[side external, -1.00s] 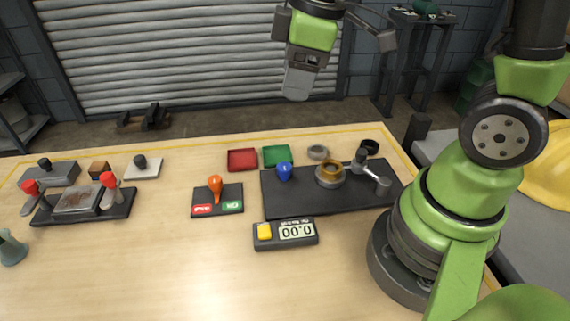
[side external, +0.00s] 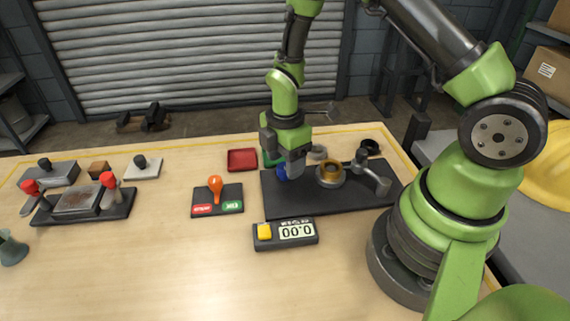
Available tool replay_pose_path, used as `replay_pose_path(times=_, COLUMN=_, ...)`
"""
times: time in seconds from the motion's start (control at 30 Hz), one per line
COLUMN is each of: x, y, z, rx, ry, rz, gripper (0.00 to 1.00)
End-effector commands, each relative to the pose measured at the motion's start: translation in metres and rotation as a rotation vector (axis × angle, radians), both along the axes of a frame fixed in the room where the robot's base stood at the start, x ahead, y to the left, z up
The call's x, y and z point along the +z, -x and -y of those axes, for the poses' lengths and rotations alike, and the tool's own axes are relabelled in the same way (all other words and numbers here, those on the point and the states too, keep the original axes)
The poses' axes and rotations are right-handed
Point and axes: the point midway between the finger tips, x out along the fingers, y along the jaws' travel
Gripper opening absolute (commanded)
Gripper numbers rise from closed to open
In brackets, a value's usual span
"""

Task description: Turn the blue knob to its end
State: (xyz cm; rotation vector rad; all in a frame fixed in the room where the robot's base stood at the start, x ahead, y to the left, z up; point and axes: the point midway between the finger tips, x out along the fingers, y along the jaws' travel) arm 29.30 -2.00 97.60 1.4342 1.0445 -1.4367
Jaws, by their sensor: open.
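The blue knob (side external: 282,173) stands near the left end of the dark base plate (side external: 330,203). My gripper (side external: 291,170) points down right at the knob and hides part of it. The gripper is open. I cannot tell whether a finger touches the knob, or whether the knob lies between the fingers.
On the same plate are a brass-coloured ring in a round seat (side external: 330,174) and a grey clamp lever (side external: 372,177). A timer (side external: 285,233) with a yellow button lies in front. An orange-handled switch (side external: 215,190) and a red tray (side external: 242,159) are to the left.

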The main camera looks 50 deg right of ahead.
Motion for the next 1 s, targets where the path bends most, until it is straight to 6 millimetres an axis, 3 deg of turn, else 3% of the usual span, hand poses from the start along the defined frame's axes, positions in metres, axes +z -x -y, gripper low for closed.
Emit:
replay_pose_path(times=0.2, x=-0.017, y=0.0, z=0.0, rx=0.0, ry=0.0, rz=0.0, gripper=0.59)
replay_pose_path(times=0.47, x=-0.018, y=0.0, z=0.0, rx=-0.001, ry=0.0, rz=0.001, gripper=0.59)
replay_pose_path(times=0.7, x=-0.018, y=0.0, z=0.0, rx=-0.001, ry=0.0, rz=0.001, gripper=0.1)
replay_pose_path(times=1.0, x=-0.017, y=0.0, z=0.0, rx=-0.029, ry=0.0, rz=0.0, gripper=0.1)
